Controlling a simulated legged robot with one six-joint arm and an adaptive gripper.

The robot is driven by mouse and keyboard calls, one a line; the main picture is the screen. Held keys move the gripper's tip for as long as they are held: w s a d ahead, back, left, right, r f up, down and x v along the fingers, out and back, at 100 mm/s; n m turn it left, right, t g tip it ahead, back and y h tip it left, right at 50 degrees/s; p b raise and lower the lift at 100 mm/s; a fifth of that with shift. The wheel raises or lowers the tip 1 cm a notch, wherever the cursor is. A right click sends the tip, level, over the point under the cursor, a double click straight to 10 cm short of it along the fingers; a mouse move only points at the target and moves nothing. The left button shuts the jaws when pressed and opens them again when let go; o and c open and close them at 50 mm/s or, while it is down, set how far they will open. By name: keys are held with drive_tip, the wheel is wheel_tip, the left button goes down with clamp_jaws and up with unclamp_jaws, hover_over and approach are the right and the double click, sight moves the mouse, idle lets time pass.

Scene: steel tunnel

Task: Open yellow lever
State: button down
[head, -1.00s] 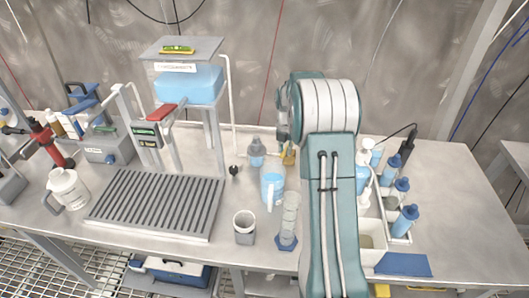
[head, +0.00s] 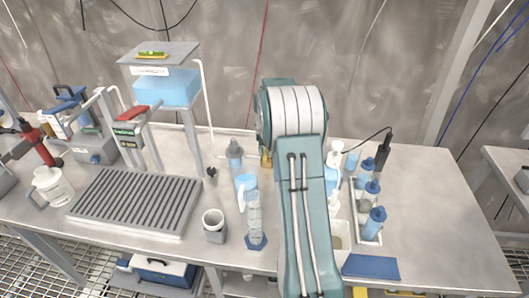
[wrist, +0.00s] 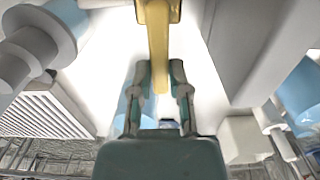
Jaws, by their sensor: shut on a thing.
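The yellow lever (wrist: 158,45) hangs down from the top in the wrist view, a long bar with a rounded lower end. My gripper (wrist: 159,74) has its two fingers on either side of the bar and is shut on it. In the head view a small yellow part (head: 266,158) shows at the left edge of my arm; I cannot tell whether it is the lever. My arm hides my gripper in that view.
The steel bench carries a grey slotted rack (head: 135,205), a white pitcher (head: 52,187), a grey cup (head: 214,226) and a clear cylinder (head: 255,218) left of my arm. A bottle rack (head: 371,238) stands right of it. The bench's right end is clear.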

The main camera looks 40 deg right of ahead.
drive_tip(key=c, duration=0.6)
unclamp_jaws()
drive_tip(key=shift+r, duration=0.15)
wheel_tip(320, 180, up, 12)
drive_tip(key=shift+f, duration=0.2)
